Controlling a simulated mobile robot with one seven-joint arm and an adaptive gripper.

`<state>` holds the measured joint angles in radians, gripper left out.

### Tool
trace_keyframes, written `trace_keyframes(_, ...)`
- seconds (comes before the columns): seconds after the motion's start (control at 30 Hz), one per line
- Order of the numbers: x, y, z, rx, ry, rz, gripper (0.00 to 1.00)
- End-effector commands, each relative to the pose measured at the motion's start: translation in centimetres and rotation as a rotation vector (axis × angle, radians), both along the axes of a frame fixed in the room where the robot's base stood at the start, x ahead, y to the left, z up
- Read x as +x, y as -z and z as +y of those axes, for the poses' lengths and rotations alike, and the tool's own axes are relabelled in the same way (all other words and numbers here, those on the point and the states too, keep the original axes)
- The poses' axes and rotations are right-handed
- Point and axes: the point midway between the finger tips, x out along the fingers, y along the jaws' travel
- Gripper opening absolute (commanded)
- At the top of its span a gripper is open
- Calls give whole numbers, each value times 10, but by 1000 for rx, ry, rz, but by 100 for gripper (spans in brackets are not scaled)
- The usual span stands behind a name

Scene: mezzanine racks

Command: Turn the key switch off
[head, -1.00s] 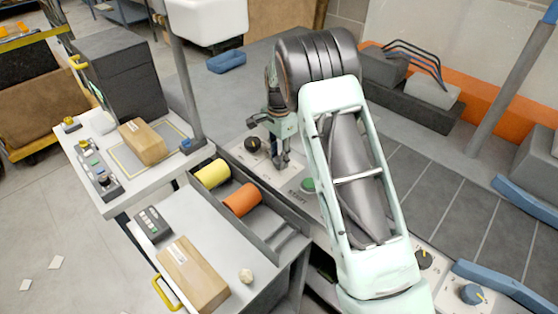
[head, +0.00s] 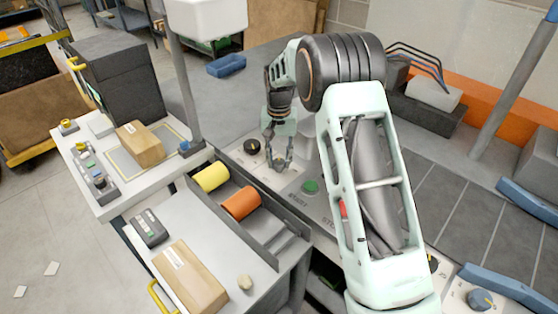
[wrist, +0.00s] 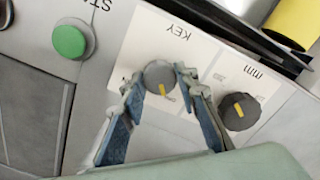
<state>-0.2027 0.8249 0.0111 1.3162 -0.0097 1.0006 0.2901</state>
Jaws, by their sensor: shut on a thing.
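The key switch (wrist: 158,72) is a round grey knob with a yellow mark, on a pale panel plate printed KEY. In the wrist view the mark points toward the bottom of the picture, tilted slightly right. My gripper (wrist: 160,84) has one blue-grey finger on each side of the knob and is shut on it. In the head view my gripper (head: 279,160) reaches down to the panel, and its fingers mostly hide the key switch there.
A dark knob (wrist: 239,111) with a yellow mark, by an "mm" label, sits right beside the key switch. A green button (wrist: 69,41) is on the other side; it shows in the head view (head: 310,187). Yellow (head: 211,177) and orange (head: 241,203) rollers lie in front of the panel.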

Motion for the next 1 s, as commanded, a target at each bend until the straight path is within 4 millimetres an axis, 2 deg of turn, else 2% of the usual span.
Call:
trace_keyframes(0.3, 0, 0, 0, 1, -86, -1, 4)
trace_keyframes(0.77, 0, -1, 0, 0, -96, -1, 4)
trace_keyframes(0.8, 0, -1, 0, 0, -96, -1, 33)
trace_keyframes(0.93, 0, 0, 0, 0, -95, -1, 46)
trace_keyframes(1.0, 0, 0, 0, 0, -94, -1, 46)
